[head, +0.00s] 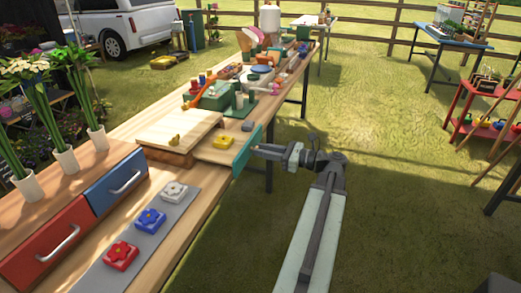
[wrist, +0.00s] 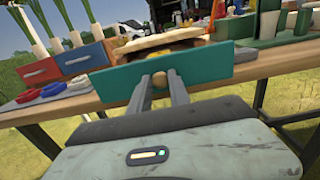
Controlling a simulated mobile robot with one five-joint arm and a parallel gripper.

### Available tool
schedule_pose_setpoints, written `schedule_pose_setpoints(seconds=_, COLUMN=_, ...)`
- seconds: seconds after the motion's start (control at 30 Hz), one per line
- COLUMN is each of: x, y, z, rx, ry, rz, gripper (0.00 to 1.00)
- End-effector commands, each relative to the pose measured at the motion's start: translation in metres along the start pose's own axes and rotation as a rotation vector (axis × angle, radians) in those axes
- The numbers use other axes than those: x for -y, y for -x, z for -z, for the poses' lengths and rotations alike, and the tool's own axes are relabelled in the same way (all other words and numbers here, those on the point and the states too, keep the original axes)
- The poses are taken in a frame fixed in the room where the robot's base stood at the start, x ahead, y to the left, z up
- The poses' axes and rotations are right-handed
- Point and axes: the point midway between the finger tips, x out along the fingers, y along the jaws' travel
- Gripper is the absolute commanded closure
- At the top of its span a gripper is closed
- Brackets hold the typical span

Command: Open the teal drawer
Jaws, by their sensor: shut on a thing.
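The teal drawer front (head: 247,152) stands out from the wooden box (head: 172,156) on the table's right edge, with a stretch of light wood drawer between them. A yellow flower block (head: 222,142) shows in that open stretch. In the wrist view, the teal front (wrist: 215,66) spans the middle, slightly tilted in the picture. In the head view my gripper (head: 259,150) reaches the front from the right. The knob is hidden there.
Red (head: 50,244) and blue (head: 117,180) drawers sit at left, behind a grey mat (head: 133,243) with red, blue and white flower blocks.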

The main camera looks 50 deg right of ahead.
Motion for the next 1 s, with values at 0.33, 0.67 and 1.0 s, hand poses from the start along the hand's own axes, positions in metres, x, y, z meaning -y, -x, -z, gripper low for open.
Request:
schedule_pose_setpoints(seconds=0.33, x=-0.001, y=-0.006, z=-0.001, rx=0.001, ry=0.000, rz=-0.005, gripper=0.56)
schedule_pose_setpoints(seconds=0.67, x=0.000, y=0.031, z=0.000, rx=0.001, ry=0.000, rz=-0.002, gripper=0.56)
schedule_pose_setpoints(seconds=1.0, x=-0.001, y=0.072, z=0.000, rx=0.001, ry=0.000, rz=-0.005, gripper=0.56)
